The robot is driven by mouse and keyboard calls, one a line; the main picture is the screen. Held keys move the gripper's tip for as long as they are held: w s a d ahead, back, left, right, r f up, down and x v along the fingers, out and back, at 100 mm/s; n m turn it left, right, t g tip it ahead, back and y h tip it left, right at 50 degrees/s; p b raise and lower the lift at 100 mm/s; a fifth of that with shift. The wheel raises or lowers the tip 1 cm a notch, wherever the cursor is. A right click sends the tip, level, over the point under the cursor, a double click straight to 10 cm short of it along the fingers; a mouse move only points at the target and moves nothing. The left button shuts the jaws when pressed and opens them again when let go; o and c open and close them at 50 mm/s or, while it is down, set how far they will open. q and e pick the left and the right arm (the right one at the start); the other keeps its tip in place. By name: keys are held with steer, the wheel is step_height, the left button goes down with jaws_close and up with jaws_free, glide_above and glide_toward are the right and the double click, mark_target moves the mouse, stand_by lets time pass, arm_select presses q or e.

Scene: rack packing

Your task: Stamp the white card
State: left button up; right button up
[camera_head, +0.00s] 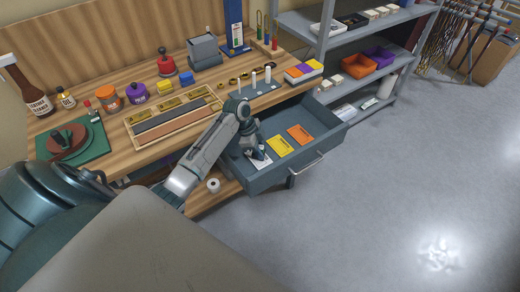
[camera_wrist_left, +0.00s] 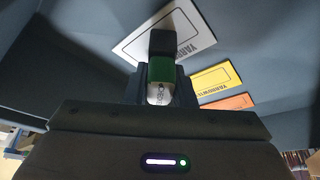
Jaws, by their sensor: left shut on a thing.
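The white card (camera_head: 262,160) lies in the open grey drawer (camera_head: 313,170), at the left of the cards there. It also shows in the left wrist view (camera_wrist_left: 204,24), with a dark border and printed letters. My left gripper (camera_head: 255,150) is down in the drawer over the white card. It is shut on a stamp (camera_wrist_left: 162,70) with a white body, a green band and a black end. The black end overlaps the white card in the wrist view; I cannot tell whether they touch. My right gripper is out of view.
A yellow card (camera_head: 280,147) and an orange card (camera_head: 300,134) lie beside the white card. The drawer walls surround them.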

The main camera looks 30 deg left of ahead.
arm_select(q)
steer(key=shift+s+f, duration=0.1)
stand_by(0.3)
step_height(320, 180, up, 2)
steer(key=shift+r+p, duration=0.1)
steer(key=shift+p, duration=0.9)
steer(key=shift+r+p, duration=2.25)
steer(key=shift+r, duration=0.2)
